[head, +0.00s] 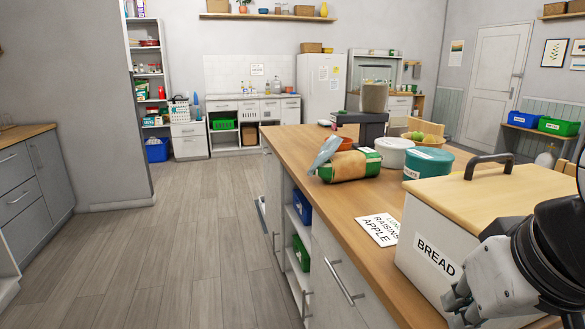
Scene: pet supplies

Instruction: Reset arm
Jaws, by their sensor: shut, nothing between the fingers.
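My gripper (455,303) shows at the lower right, in front of the white bread box. It looks shut and empty, with its fingers pointing left and partly dark against the box. My arm comes in from the right edge. The bread box (415,275) has a "BREAD" label, a wooden lid and a dark handle, and stands on the wooden counter (345,235). I cannot tell whether my gripper touches the box.
A bread bag (350,167), a white tub (396,150), a teal tub (428,165) and a printed card (378,229) are on the counter. A blender (372,105) stands farther back. The floor (190,230) left of the counter is clear.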

